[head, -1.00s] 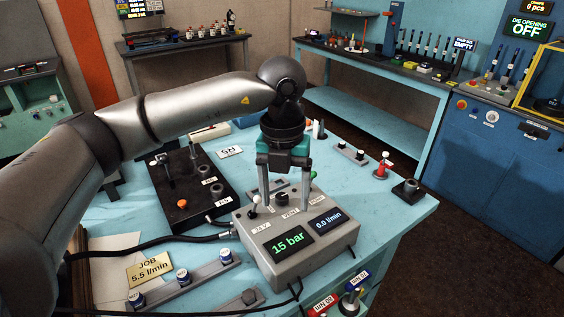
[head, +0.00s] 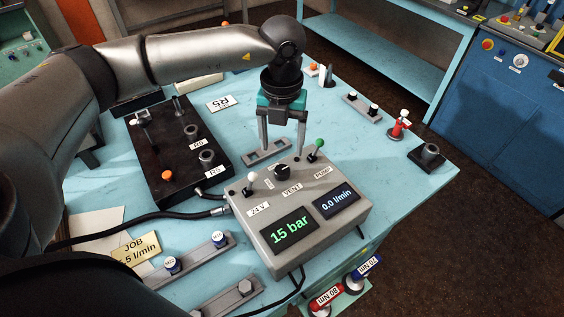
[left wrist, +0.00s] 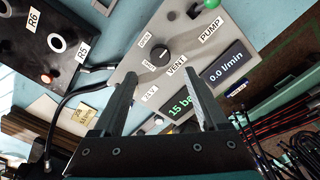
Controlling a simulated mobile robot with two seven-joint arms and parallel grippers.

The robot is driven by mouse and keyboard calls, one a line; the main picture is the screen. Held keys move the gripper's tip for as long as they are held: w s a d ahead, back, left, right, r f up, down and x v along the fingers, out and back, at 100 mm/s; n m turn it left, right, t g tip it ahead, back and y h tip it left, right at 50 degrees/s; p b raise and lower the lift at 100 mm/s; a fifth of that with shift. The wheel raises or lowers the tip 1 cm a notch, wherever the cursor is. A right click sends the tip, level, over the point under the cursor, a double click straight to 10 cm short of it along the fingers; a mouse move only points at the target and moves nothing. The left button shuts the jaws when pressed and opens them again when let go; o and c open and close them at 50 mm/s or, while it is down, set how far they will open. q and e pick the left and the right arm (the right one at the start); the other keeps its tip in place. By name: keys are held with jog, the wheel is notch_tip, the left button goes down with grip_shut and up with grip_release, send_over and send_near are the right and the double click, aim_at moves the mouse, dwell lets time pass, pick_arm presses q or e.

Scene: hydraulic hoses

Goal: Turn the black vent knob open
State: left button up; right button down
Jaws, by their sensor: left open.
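The black vent knob (head: 282,171) stands on top of a grey control box (head: 300,207), behind its VENT label. In the left wrist view the knob (left wrist: 159,52) shows beyond and between my fingertips, with two small labels beside it. Which way it points is too small to tell. My left gripper (head: 282,151) points down, open and empty, over the back of the box; its fingers (left wrist: 158,82) are apart from the knob. My right gripper is not in view.
A white-tipped toggle (head: 251,179) and a green-tipped PUMP lever (head: 317,146) flank the knob. The displays read 15 bar and 0.0 l/min. A black block with ports (head: 178,150) stands left, and hoses run to the box.

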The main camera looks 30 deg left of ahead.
aim_at(282, 169)
pick_arm(q)
notch_tip(282, 169, down, 8)
jog(key=shift+c, duration=0.2)
grip_shut()
dwell(0.7)
